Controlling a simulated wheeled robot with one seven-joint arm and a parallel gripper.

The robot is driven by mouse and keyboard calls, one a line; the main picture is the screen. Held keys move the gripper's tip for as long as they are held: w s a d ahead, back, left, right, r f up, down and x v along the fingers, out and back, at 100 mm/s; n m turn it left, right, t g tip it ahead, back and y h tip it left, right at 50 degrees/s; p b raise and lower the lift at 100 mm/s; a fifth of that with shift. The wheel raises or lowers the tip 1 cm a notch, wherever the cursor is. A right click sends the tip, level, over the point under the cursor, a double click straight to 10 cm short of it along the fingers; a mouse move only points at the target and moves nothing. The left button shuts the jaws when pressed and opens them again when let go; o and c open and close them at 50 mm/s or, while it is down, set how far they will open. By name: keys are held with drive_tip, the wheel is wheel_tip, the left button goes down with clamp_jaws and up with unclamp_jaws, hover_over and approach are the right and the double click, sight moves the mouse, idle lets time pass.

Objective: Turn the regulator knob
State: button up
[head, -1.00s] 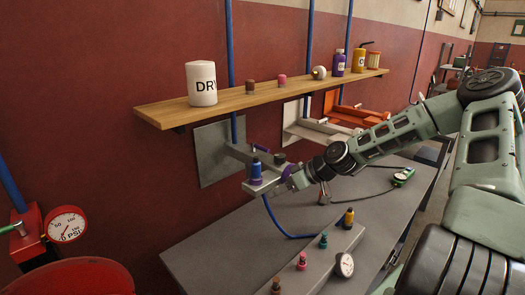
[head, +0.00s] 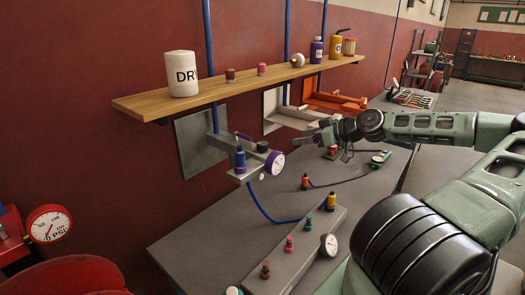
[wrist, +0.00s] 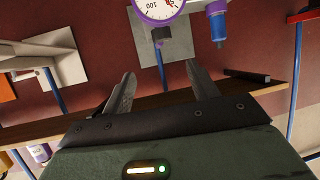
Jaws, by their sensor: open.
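The regulator assembly (head: 244,172) juts from a grey wall plate (head: 204,145) below the shelf. It carries a purple-rimmed gauge (head: 275,163), a blue and purple upright part (head: 240,162) and a dark round cap (head: 262,147). I cannot tell for sure which part is the regulator knob. My gripper (head: 306,139) is to the right of the assembly, apart from it, open and empty. In the wrist view the scene is upside down; the gauge (wrist: 158,9) and blue part (wrist: 218,27) lie beyond my spread fingers (wrist: 160,86), partly cut off at the top.
A wooden shelf (head: 245,88) with a white drum and several small items runs above the assembly. White (head: 290,113) and orange (head: 335,102) wall brackets lie behind my gripper. The grey bench (head: 200,240) below holds several coloured fittings and a gauge. A blue hose hangs beneath the assembly.

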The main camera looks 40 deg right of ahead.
sight(264, 143)
drive_tip(key=b+x, duration=0.2)
drive_tip(key=x, duration=0.5)
drive_tip(key=b+x, duration=0.1)
drive_tip(key=x, duration=0.7)
drive_tip(key=shift+w+a+b, duration=0.3)
drive_tip(key=shift+a+b, duration=0.05)
drive_tip(key=shift+w+a+f, duration=0.15)
drive_tip(key=shift+w+f, duration=0.15)
drive_tip(key=shift+w, duration=0.15)
drive_tip(key=c, duration=1)
